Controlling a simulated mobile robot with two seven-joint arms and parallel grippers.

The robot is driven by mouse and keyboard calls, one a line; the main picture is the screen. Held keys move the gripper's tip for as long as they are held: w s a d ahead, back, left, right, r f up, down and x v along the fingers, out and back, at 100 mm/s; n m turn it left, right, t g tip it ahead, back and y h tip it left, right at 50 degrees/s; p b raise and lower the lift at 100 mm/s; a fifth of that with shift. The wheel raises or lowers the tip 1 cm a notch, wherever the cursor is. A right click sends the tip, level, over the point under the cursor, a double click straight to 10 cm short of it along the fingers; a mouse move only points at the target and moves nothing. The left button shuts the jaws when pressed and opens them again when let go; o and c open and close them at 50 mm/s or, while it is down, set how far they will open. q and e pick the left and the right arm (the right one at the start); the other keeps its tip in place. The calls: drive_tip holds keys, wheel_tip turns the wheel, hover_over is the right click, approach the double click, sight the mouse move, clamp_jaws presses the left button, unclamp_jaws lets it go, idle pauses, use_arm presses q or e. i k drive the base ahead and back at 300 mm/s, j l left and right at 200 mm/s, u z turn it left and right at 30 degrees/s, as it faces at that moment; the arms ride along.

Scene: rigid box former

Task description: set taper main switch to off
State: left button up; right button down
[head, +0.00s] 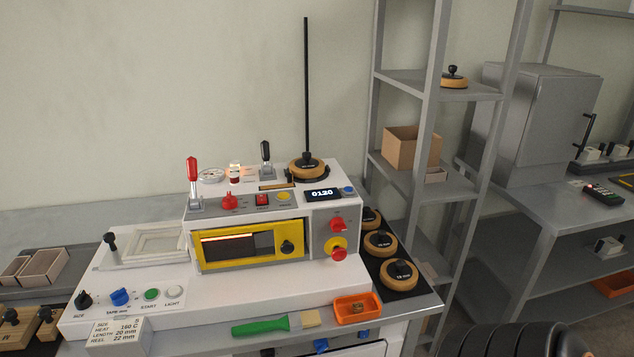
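The taper machine (318,213) is a white and grey box with a yellow-framed window (238,246), standing on the bench. Its right front panel has a red knob (337,225) above a red knob on a yellow base (338,251). The display (322,194) is lit and reads 0130.
A red-handled lever (193,172), a black lever (266,155) and a tall black rod (306,90) rise from the machine. Several tape reels (399,273) lie at its right. A green-handled brush (262,327) and orange tray (357,308) lie in front. A shelf rack (430,90) stands right.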

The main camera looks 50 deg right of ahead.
sight(337, 225)
drive_tip(key=z, duration=1.75)
